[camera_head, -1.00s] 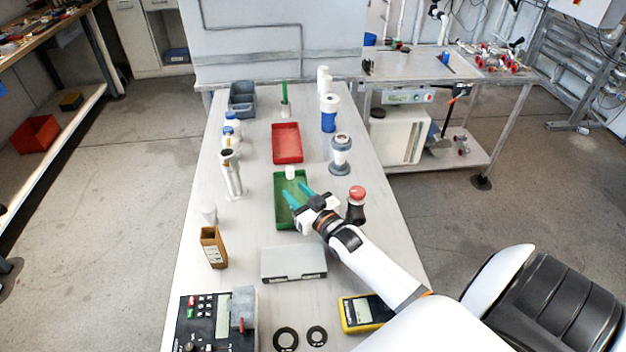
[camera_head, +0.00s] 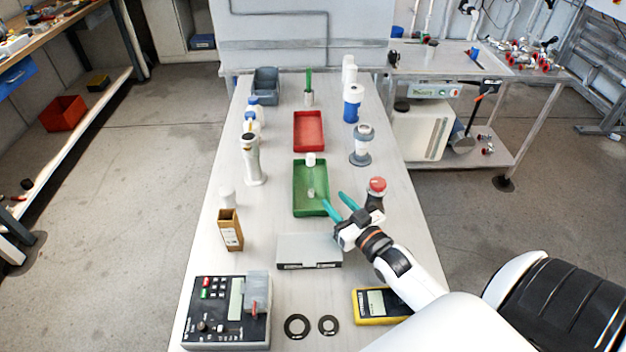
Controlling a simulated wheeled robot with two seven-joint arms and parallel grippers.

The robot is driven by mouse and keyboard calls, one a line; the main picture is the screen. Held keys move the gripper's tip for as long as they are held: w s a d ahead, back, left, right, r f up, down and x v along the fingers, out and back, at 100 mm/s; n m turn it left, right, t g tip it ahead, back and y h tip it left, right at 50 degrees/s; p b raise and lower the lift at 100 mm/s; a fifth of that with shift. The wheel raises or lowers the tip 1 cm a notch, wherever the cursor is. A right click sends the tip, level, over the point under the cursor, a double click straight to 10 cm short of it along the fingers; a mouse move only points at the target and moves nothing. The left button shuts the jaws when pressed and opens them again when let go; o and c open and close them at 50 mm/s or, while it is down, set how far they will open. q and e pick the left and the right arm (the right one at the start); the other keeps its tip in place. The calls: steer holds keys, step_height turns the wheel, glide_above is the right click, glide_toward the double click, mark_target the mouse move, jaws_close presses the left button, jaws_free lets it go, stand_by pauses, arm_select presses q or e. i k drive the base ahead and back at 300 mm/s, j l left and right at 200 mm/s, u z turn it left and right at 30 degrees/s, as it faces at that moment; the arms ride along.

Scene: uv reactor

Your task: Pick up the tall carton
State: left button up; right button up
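The tall carton (camera_head: 230,232) is a brown upright box with a pale label on its front. It stands on the left part of the table and nothing holds it. My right gripper (camera_head: 334,199) has two teal fingers that stand apart with nothing seen between them. It is at the lower right edge of the green tray, well to the right of the carton. My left gripper is not in view.
A green tray (camera_head: 297,205) holds small pale items. A grey box (camera_head: 309,248) lies between the carton and my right arm. A white bottle (camera_head: 227,198) stands just behind the carton. A control unit (camera_head: 210,322) sits in front.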

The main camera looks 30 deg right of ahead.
mark_target(231, 231)
steer(key=k, duration=1.5)
